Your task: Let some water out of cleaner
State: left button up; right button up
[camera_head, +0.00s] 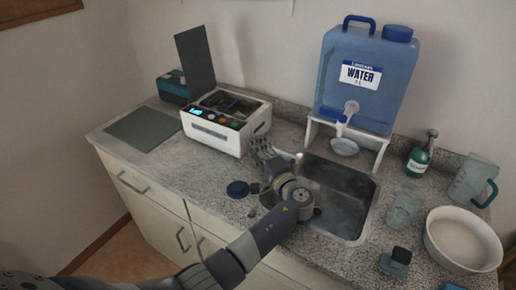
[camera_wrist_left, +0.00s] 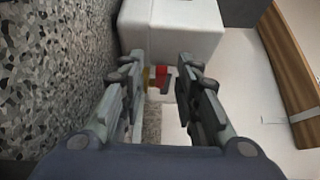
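The cleaner (camera_head: 212,138) is a white box with a lit blue display and several knobs, its dark lid raised, on the left part of the counter. In the left wrist view its white body (camera_wrist_left: 172,30) fills the top middle. A small red part (camera_wrist_left: 164,80) with a yellow bit (camera_wrist_left: 148,76) beside it shows below that body, between my fingers. My left gripper (camera_head: 262,150) is at the cleaner's right side. Its fingers (camera_wrist_left: 160,68) are apart; I cannot tell whether they touch the red part. My right gripper is not in view.
A sink (camera_head: 345,195) lies right of the cleaner, with a blue water jug (camera_head: 345,95) on a white stand behind it. A dark round lid (camera_head: 238,189) lies near my arm. A green bottle (camera_head: 420,158), beaker (camera_head: 403,205), pitcher (camera_head: 470,182) and white bowl (camera_head: 462,242) stand at right.

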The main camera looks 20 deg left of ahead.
pick_arm(q)
jog(key=shift+c, duration=0.6)
grip_shut()
jog(key=shift+s+a+m+t+h+p, duration=0.15)
jog(key=shift+a+m+t+h+p, duration=0.1)
jog(key=shift+m+t+h+p, duration=0.4)
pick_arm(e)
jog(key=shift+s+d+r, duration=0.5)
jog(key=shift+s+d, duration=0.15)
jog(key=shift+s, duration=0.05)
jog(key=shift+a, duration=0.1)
pick_arm(q)
jog(key=shift+o, duration=0.6)
grip_release()
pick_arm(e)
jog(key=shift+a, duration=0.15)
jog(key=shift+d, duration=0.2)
pick_arm(q)
jog(key=v, duration=1.2)
